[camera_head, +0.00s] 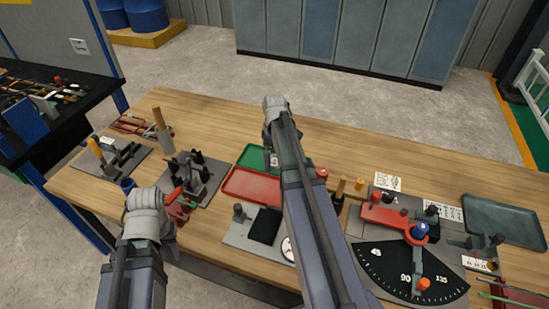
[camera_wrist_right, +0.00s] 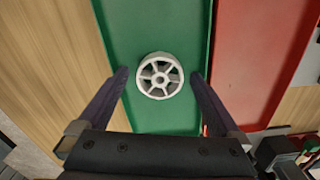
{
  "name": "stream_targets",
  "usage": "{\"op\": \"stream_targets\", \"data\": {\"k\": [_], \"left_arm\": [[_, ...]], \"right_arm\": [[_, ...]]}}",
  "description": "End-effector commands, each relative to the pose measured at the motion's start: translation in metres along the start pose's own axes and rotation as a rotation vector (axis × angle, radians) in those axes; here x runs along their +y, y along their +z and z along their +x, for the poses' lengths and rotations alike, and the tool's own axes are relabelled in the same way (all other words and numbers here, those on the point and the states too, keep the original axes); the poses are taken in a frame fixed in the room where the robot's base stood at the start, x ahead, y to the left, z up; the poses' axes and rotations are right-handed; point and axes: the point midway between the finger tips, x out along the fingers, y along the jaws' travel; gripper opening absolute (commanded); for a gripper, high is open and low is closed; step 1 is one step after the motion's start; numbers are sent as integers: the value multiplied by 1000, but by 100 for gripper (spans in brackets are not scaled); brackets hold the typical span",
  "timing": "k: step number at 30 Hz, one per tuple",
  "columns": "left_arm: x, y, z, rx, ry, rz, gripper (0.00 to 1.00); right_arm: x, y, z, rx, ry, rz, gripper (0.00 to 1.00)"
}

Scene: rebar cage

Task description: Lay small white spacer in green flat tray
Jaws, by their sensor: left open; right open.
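The small white spacer (camera_wrist_right: 160,76), a round spoked wheel, appears flat over the floor of the green flat tray (camera_wrist_right: 120,25) in the right wrist view. My right gripper (camera_wrist_right: 160,80) is open, with one finger on each side of the spacer and gaps showing. In the head view the green tray (camera_head: 252,155) is partly covered by my right arm, and my right gripper (camera_head: 271,158) is low over it. The spacer is mostly hidden there. My left gripper (camera_head: 181,207) is open and empty near the table's front left.
A red tray (camera_head: 250,186) adjoins the green one on its near side. A fixture with black posts (camera_head: 193,172) stands to the left. A plate with a dial gauge (camera_head: 240,232) lies in front, and a bending station with a protractor (camera_head: 412,270) is at right. The table's back edge is clear.

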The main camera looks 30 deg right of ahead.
Motion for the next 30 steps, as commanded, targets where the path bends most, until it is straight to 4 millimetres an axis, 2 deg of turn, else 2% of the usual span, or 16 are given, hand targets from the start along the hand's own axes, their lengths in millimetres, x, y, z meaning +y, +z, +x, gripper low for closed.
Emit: {"op": "stream_targets", "data": {"k": [8, 24, 30], "left_arm": [[-2, 1, -23, 0, 0, 0, 45], [-10, 6, -104, 0, 0, 1, 45], [-12, 7, -121, 0, 0, 2, 45]], "right_arm": [[0, 0, -23, 0, 0, 0, 100], [0, 0, -104, 0, 0, 0, 100], [0, 0, -122, 0, 0, 0, 100]]}}
